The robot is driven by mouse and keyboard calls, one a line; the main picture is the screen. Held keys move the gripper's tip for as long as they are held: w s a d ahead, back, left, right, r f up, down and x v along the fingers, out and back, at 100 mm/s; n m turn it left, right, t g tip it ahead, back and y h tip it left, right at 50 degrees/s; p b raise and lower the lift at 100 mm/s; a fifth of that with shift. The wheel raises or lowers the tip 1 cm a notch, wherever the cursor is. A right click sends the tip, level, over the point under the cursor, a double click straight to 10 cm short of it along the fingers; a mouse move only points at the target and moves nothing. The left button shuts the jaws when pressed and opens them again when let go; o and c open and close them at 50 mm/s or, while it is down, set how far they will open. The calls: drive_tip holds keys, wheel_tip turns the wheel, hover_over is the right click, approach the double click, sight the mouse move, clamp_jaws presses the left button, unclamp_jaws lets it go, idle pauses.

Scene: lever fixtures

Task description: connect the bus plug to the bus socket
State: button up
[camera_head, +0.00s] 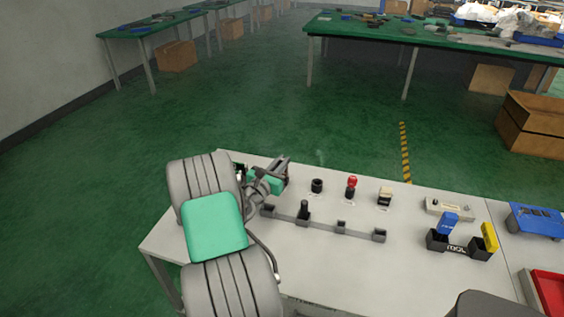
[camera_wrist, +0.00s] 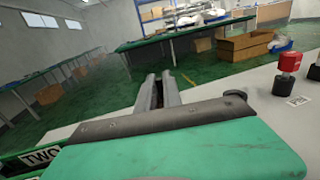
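No part is legibly marked as the bus plug or bus socket, so I cannot tell which is which. In the head view, a black cylinder (camera_head: 316,186), a red-topped part (camera_head: 351,187) and a beige-topped part (camera_head: 385,196) stand upright on the white table. A dark upright piece (camera_head: 304,209) stands in a grey rail with several small holders (camera_head: 341,225). My gripper (camera_head: 282,164) is above the table's back left edge, left of these parts and apart from them. In the wrist view, its fingers (camera_wrist: 163,88) lie close together with nothing visible between them; their exact opening is unclear.
A grey box (camera_head: 449,209) and a black holder (camera_head: 459,249) with a blue piece (camera_head: 448,222) and a yellow piece (camera_head: 489,236) are on the right. A blue tray (camera_head: 538,222) and a red bin (camera_head: 550,291) are farther right. The table front is mostly clear.

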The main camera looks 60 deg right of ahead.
drive_tip(key=o, duration=0.5)
drive_tip(key=shift+c, duration=0.2)
drive_tip(key=a, duration=0.8)
drive_tip(key=shift+w+b, duration=0.15)
drive_tip(key=shift+b, duration=0.25)
drive_tip(key=shift+d, duration=0.1)
